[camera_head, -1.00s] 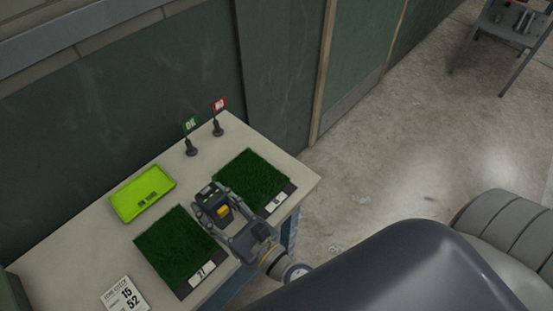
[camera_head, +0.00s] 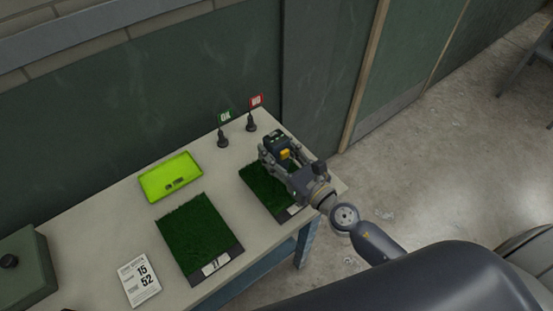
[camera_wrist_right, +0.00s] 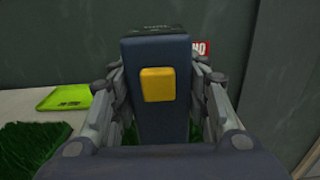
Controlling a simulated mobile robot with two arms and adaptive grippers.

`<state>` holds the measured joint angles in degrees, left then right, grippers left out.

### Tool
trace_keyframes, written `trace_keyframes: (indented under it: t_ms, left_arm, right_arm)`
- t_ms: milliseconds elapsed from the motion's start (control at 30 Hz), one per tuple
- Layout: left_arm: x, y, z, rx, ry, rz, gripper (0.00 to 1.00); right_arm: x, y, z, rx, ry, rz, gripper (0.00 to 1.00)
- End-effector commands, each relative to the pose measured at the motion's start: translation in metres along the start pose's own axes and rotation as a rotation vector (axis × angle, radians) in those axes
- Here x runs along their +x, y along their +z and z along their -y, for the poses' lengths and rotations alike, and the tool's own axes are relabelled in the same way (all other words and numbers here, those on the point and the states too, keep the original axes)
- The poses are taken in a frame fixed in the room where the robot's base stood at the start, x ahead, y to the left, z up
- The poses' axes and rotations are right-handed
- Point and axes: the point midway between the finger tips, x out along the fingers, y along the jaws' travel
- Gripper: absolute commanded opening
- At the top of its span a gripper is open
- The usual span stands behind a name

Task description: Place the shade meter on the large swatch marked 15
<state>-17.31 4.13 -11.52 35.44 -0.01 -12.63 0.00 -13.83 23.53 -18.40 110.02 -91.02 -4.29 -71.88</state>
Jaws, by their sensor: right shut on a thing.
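The shade meter (camera_head: 275,141), a dark block with a yellow button, is held upright in my right gripper (camera_head: 281,158). It also fills the middle of the right wrist view (camera_wrist_right: 157,88), with a finger on each side. The gripper is above the right-hand grass swatch (camera_head: 256,185) and partly covers it and its label; whether the meter touches the turf I cannot tell. A second large swatch (camera_head: 196,236) lies to the left, its label (camera_head: 216,263) too small to read surely. I cannot make out a 15 on either swatch. My left gripper is out of view.
A lime green tray (camera_head: 171,178) lies behind the swatches. A green OK flag (camera_head: 224,118) and a red NO flag (camera_head: 256,101) stand at the back. A card (camera_head: 139,279) reading 15 and 52 lies front left. A green box (camera_head: 28,268) stands at far left.

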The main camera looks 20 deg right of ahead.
Motion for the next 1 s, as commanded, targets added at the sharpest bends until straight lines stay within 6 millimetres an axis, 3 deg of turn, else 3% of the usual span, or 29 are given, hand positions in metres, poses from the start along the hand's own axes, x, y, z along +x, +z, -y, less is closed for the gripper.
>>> trace_keyframes:
  t_ms: [333,767,800,867,1000]
  left_arm:
    - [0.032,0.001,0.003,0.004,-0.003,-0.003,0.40]
    - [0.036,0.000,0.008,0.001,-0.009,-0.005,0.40]
    - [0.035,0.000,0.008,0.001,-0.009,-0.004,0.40]
    - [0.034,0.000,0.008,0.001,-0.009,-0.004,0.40]
    - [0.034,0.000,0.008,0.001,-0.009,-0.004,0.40]
  right_arm:
    - [0.000,-0.034,0.000,-0.002,0.000,0.001,0.11]
    - [0.000,-0.038,-0.001,-0.001,0.000,0.001,0.11]
    - [0.000,-0.038,-0.001,-0.001,0.001,0.000,0.47]
    - [0.000,-0.038,-0.001,-0.001,0.001,-0.001,0.61]
    - [0.000,-0.038,-0.001,-0.001,0.001,-0.001,0.63]
